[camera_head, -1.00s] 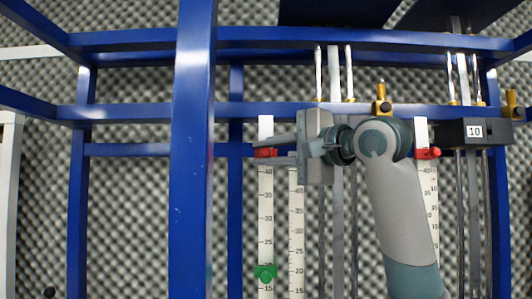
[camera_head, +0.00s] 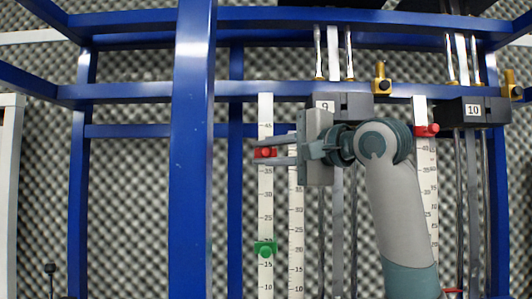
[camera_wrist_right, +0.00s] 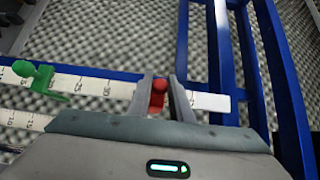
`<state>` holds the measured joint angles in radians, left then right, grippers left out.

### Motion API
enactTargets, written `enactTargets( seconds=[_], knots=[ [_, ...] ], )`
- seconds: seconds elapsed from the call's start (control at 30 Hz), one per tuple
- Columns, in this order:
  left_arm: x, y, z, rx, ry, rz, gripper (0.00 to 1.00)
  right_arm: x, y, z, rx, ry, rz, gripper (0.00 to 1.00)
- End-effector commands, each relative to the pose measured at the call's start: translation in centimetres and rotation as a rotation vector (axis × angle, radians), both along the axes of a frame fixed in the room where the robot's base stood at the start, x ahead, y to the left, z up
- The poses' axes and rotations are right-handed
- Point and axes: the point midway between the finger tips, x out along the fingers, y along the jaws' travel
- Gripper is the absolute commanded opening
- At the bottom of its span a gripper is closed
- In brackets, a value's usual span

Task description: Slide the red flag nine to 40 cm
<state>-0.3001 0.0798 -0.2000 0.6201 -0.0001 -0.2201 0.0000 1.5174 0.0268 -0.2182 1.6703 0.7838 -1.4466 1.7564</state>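The red flag (camera_head: 265,152) is on the white scale (camera_head: 266,210) left of the block labelled 9 (camera_head: 340,107). It stands at about the 40 mark; the numeral beside it is covered, between the 45 above and the 35 below. My right gripper (camera_head: 277,151) comes from the right with one finger above the flag and one below. In the wrist view the red flag (camera_wrist_right: 158,93) fills the gap between the two fingers, so the gripper looks shut on it. A green flag (camera_head: 265,249) sits lower on the same scale, near 18. My left gripper is not in view.
A second white scale (camera_head: 297,240) stands just right of the first. Block 10 (camera_head: 473,111), with another red flag (camera_head: 427,131) on its scale, is at the right. A blue post (camera_head: 191,150) rises left of the scales, and blue beams (camera_head: 140,92) cross behind.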

Motion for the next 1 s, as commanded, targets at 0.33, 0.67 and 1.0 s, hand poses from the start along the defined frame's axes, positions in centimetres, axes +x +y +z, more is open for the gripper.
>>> enactTargets(
  seconds=[0.33, 0.67, 1.0],
  knots=[
    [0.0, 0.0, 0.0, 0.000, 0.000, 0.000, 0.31, 0.0, 0.0, 0.0, 0.001, -0.001, 0.000, 0.38],
    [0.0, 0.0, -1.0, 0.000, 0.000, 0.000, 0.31, -1.1, -1.1, -0.2, 0.002, -0.002, 0.001, 0.38],
    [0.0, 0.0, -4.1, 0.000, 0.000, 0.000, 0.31, -5.2, -5.3, -0.4, 0.001, -0.005, -0.001, 0.38]
  ],
)
